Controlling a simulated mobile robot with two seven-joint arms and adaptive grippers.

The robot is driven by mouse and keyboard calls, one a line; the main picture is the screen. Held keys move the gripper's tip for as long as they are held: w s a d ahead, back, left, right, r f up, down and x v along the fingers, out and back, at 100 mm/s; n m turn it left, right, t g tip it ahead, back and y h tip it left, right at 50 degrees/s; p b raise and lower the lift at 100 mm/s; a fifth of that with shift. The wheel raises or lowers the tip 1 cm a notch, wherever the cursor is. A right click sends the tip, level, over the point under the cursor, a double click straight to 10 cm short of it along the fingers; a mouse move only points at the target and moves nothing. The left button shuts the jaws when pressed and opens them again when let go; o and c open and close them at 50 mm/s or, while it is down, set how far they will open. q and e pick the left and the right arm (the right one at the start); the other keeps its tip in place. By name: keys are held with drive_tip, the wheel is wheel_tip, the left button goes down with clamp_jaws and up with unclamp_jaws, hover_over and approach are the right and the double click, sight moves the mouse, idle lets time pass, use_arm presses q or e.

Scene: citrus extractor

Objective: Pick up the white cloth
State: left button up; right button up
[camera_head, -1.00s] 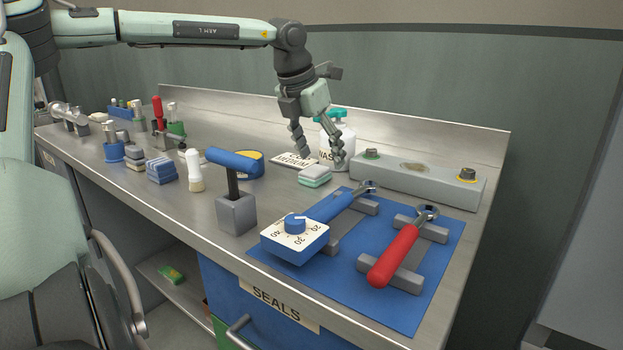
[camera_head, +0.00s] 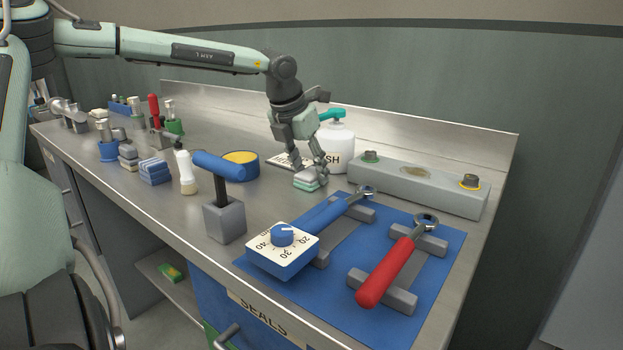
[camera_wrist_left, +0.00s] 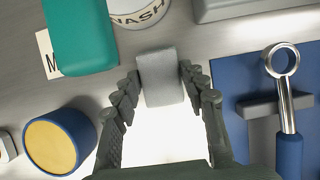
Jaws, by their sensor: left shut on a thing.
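The white cloth (camera_head: 309,182) is a small folded pad with pale green layers, on the steel worktop in front of the white wash bottle (camera_head: 337,148). My left gripper (camera_head: 311,173) reaches down over it from above. Its two fingers are shut on the cloth, one on each side. I cannot see a clear gap between the cloth and the worktop. In the left wrist view the cloth (camera_wrist_left: 161,78) looks grey between the fingertips (camera_wrist_left: 160,73). My right gripper is not in view.
The wash bottle has a teal top (camera_wrist_left: 80,35), close by the cloth. A grey bar (camera_head: 415,186) lies to the right. A blue mat (camera_head: 432,290) holds two wrenches. A blue-handled tool (camera_head: 224,215) and a yellow-topped blue tin (camera_head: 240,167) stand to the left.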

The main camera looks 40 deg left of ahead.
sight(310, 173)
use_arm(q)
drive_tip(key=c, duration=0.5)
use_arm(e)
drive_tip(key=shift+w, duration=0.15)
use_arm(q)
drive_tip(key=shift+r, duration=0.1)
drive_tip(key=shift+r, duration=0.3)
wheel_tip(310, 173, up, 4)
drive_tip(key=shift+f+b, duration=0.2)
drive_tip(key=shift+b, duration=0.1)
drive_tip(key=s+a+r, duration=0.1)
drive_tip(key=a+r, duration=0.1)
drive_tip(key=a, duration=0.1)
drive_tip(key=s+a+r, duration=0.2)
drive_tip(key=a, duration=0.2)
drive_tip(key=s+a+r, duration=0.2)
drive_tip(key=a, duration=0.1)
drive_tip(key=shift+s+a+r+b, duration=0.2)
drive_tip(key=shift+s+r+b, duration=0.05)
drive_tip(key=shift+r+b, duration=0.1)
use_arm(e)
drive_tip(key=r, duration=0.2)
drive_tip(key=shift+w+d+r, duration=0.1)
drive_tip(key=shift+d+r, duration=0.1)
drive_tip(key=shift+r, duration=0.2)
